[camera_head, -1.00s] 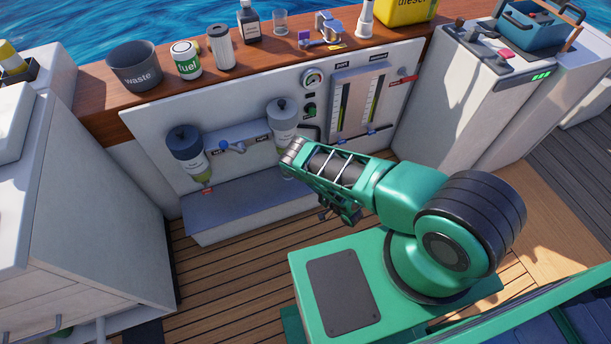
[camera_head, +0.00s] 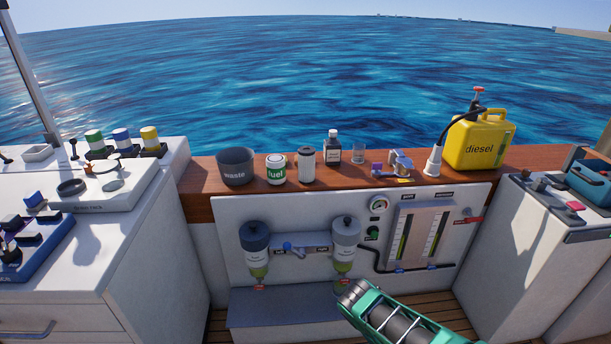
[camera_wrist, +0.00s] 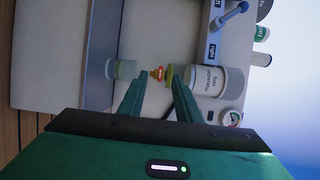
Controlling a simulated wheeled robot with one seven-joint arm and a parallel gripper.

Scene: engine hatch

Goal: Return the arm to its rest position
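My gripper (camera_wrist: 156,85) shows in the wrist view as two green fingers, apart, with nothing held between them. Beyond the gap are the red-orange drain (camera_wrist: 158,73) and yellowish bowl (camera_wrist: 174,76) of the right-hand filter, whose white body (camera_wrist: 214,82) lies farther right. The fingers look short of the drain; I cannot tell the exact distance. In the head view, my green arm (camera_head: 400,318) enters at the bottom, in front of the panel. The gripper's fingers are hidden there.
The white engine panel (camera_head: 290,215) carries the left filter (camera_head: 254,240), right filter (camera_head: 346,235) and a blue-handled valve (camera_head: 288,246). A grey ledge (camera_head: 275,308) lies below. White cabinets flank both sides.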

